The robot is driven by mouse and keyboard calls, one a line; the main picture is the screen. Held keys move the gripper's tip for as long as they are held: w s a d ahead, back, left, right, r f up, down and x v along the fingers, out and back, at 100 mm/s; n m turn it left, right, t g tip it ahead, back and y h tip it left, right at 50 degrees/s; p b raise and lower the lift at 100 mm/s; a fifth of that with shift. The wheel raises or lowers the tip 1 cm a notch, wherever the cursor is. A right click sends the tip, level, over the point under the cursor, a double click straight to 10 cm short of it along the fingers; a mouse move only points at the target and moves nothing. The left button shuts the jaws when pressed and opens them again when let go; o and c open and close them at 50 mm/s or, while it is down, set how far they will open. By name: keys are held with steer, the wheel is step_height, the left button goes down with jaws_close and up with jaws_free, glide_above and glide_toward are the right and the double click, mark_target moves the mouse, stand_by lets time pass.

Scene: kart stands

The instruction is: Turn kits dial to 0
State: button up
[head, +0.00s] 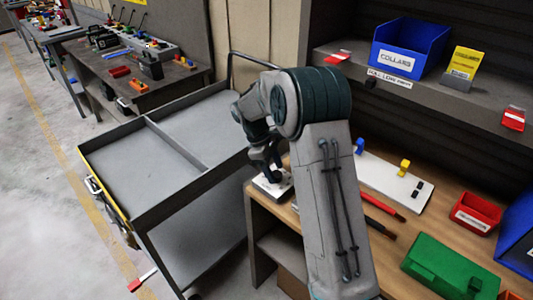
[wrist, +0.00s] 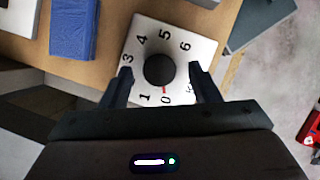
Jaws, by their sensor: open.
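The kits dial is a black round knob (wrist: 159,70) on a white plate (wrist: 145,48) with the numbers 0 to 6 around it. A red mark (wrist: 165,89) at the knob's lower edge points at the 0. In the head view the plate (head: 270,191) lies at the left edge of the wooden bench, partly hidden by my arm. My gripper (wrist: 161,84) is open, with one finger on each side of the knob and a gap to it on both sides. In the head view my gripper (head: 268,172) is just above the plate.
A grey cart (head: 185,125) stands left of the bench (head: 345,215). Floor at far left is clear.

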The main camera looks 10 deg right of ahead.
steer(key=v, duration=1.2)
steer(key=shift+r+b, duration=0.35)
steer(key=shift+b, duration=0.05)
steer(key=s+d+r+m+t+y, duration=0.1)
steer(key=s+d+r+m, duration=0.15)
steer(key=s, duration=0.45)
steer(key=s+d+r+m+t+y, duration=0.1)
steer(key=s+r+m+t, duration=0.15)
steer(key=s, duration=0.55)
steer(key=s+f+m+t+y, duration=0.1)
steer(key=s+f+m, duration=0.1)
steer(key=s, duration=0.6)
steer(key=s+f+m+t+y, duration=0.1)
steer(key=s+m, duration=0.3)
steer(key=s, duration=0.3)
steer(key=shift+s+d+f+m, duration=0.4)
steer(key=shift+d, duration=0.1)
